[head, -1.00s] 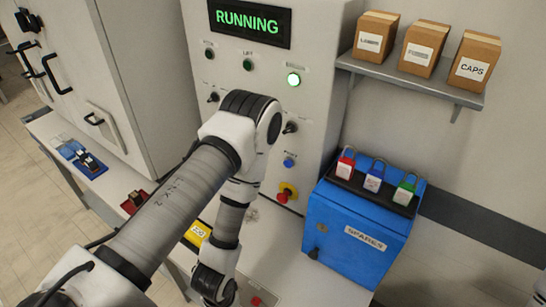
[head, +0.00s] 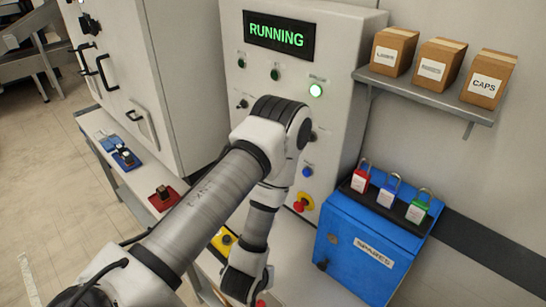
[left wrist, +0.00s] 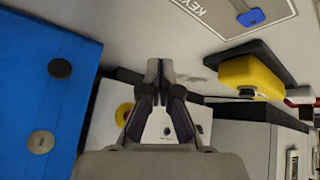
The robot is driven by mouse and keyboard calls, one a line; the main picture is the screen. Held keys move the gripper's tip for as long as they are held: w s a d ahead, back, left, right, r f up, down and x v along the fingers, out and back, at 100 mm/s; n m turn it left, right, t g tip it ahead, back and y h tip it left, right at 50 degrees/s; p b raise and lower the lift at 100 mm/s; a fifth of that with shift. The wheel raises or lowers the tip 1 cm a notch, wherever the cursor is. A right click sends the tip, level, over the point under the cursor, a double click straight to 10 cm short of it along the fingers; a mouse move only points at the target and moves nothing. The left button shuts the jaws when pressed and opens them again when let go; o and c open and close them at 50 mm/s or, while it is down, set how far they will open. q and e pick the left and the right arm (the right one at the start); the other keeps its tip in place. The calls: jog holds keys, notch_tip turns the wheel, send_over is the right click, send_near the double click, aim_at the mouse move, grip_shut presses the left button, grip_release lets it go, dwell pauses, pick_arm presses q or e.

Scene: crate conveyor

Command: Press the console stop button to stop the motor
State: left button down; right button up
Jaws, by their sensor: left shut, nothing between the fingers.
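The grey console (head: 350,60) stands in the middle of the head view with its display (head: 279,35) reading RUNNING in green. A green lamp (head: 316,90) is lit below it. The red stop button on a yellow base (head: 302,202) sits low on the console front, right of my left arm. Its yellow base also shows in the left wrist view (left wrist: 123,113), partly hidden by a finger. My left gripper (left wrist: 165,68) is shut and empty, apart from the button as far as I can tell. In the head view its fingers are not visible. My right gripper is not in view.
A blue SPARES box (head: 350,262) with several padlocks on top stands right of the stop button. A shelf (head: 420,92) with cartons is at upper right. A grey cabinet (head: 185,60) stands left.

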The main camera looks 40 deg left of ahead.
pick_arm(q)
jog(key=w+a+r+n+t+y+b, duration=0.3)
jog(key=w+a+r+n+y+b, duration=0.1)
jog(key=a+r, duration=0.4)
jog(key=w+a+r+n+t+y+b, duration=0.3)
jog(key=w+a+r+n+y+b, duration=0.2)
jog(key=a, duration=0.5)
notch_tip(320, 180, up, 4)
jog(key=w+n+b, duration=0.1)
jog(key=w+n, duration=0.1)
jog(key=n, duration=0.1)
jog(key=shift+a+f, duration=0.1)
jog(key=shift+f, duration=0.05)
jog(key=w+b, duration=0.1)
jog(key=w, duration=0.7)
jog(key=shift+w+d+b, duration=0.3)
jog(key=shift+w+d, duration=0.05)
jog(key=shift+w, duration=0.05)
jog(key=shift+w, duration=0.15)
jog(key=shift+w, duration=0.3)
